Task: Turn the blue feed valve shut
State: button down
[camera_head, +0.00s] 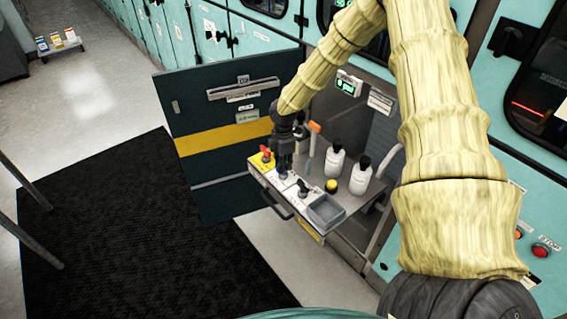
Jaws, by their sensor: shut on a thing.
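My gripper (285,168) points down over the left part of the pulled-out grey tray (348,207), at the end of my sleeved arm. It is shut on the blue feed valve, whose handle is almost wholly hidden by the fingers. I cannot tell the handle's angle. A red-and-yellow valve (266,155) sits just left of the gripper. A black-handled valve (303,188) sits to its right, on a white plate.
Two white bottles with black caps (334,161) (360,176) stand on the tray, with a yellow button (331,186) and a grey bin (326,210) nearby. An orange-topped handle (315,128) rises behind. An open dark door (215,140) stands left. A black mat (130,230) covers the floor.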

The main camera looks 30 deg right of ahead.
jog(key=m, duration=0.3)
jog(key=shift+r+m+p, duration=0.1)
jog(key=shift+m+p, duration=0.2)
jog(key=shift+m, duration=0.1)
jog(key=m, duration=0.3)
jog(key=shift+m, duration=0.3)
jog(key=m, duration=0.3)
jog(key=shift+w+m+p, duration=0.1)
jog(key=shift+m+p, duration=0.2)
jog(key=shift+m, duration=2.1)
jog(key=c, duration=1.4)
grip_release()
jog(key=shift+c, duration=0.2)
notch_tip(320, 180, up, 12)
